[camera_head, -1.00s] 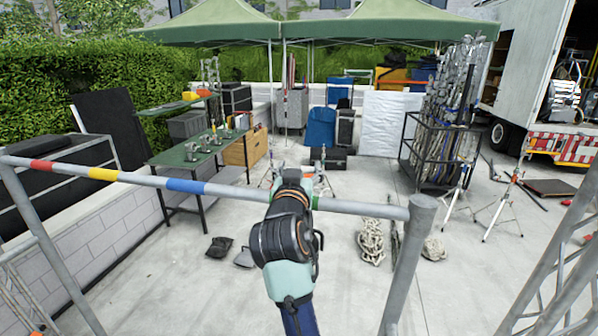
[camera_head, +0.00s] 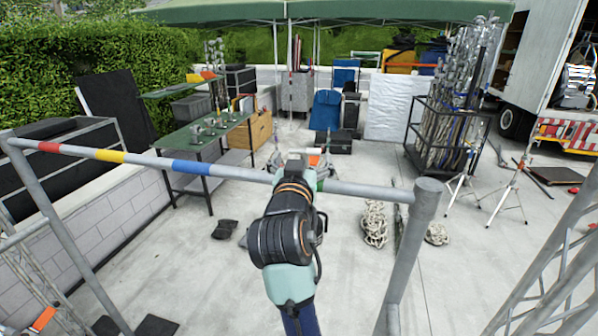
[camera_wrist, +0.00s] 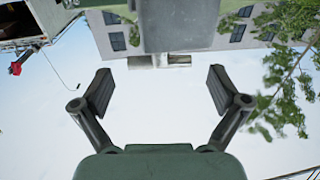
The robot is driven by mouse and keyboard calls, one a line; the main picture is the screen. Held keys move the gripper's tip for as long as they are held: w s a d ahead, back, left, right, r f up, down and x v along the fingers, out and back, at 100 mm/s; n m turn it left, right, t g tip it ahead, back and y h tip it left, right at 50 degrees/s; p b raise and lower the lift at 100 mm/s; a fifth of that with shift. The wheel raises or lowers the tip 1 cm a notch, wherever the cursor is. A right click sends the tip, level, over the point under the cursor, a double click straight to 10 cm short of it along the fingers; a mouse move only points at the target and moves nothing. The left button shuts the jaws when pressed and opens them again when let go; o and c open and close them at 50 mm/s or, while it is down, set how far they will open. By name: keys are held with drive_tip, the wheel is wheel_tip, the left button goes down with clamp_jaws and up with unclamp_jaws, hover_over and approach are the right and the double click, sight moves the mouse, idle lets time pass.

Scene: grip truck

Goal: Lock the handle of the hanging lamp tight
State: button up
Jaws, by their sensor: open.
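My gripper (camera_wrist: 161,90) is open in the wrist view, its two dark fingers wide apart with sky between them. A pale grey block (camera_wrist: 160,61) shows between and beyond the fingertips, apart from them; I cannot tell whether it is the lamp's handle. A larger grey-green body (camera_wrist: 178,27) fills the top middle of that view, perhaps part of the lamp. In the head view a grey pipe (camera_head: 365,190) with coloured bands crosses in front, and my arm reaches up across it. My wrist hides most of the gripper there, and the hanging lamp cannot be clearly made out.
A grey post (camera_head: 408,245) stands right of my arm, and a lattice truss (camera_head: 560,265) fills the lower right. Beyond are a green table (camera_head: 190,137), a coiled rope (camera_head: 375,225), a rack of poles (camera_head: 445,130) and light stands (camera_head: 510,190). Open concrete lies between them.

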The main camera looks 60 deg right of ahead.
drive_tip(key=v, duration=0.8)
drive_tip(key=shift+a, duration=0.15)
drive_tip(key=w+a+f+n+t+y+p, duration=0.25)
drive_tip(key=a+f+y, duration=0.2)
drive_tip(key=a, duration=0.55)
drive_tip(key=w+a+f+n+t+y+p, duration=0.15)
drive_tip(key=a+f+n+y, duration=0.3)
drive_tip(key=a, duration=0.55)
drive_tip(key=w+a+f+n+t+y+p, duration=0.1)
drive_tip(key=w+a+f+n+t+y, duration=0.3)
drive_tip(key=a, duration=0.6)
drive_tip(key=s+a+f+n+y, duration=0.1)
drive_tip(key=s+a+f+y, duration=0.1)
drive_tip(key=a, duration=0.3)
drive_tip(key=s+a+f+n+g+y+p, duration=0.1)
drive_tip(key=s+a+f+y, duration=0.1)
drive_tip(key=s+a, duration=0.2)
drive_tip(key=shift+s+a+f+n+g, duration=0.2)
drive_tip(key=shift+a+n+g, duration=0.15)
drive_tip(key=shift+a, duration=0.75)
drive_tip(key=shift+c, duration=0.3)
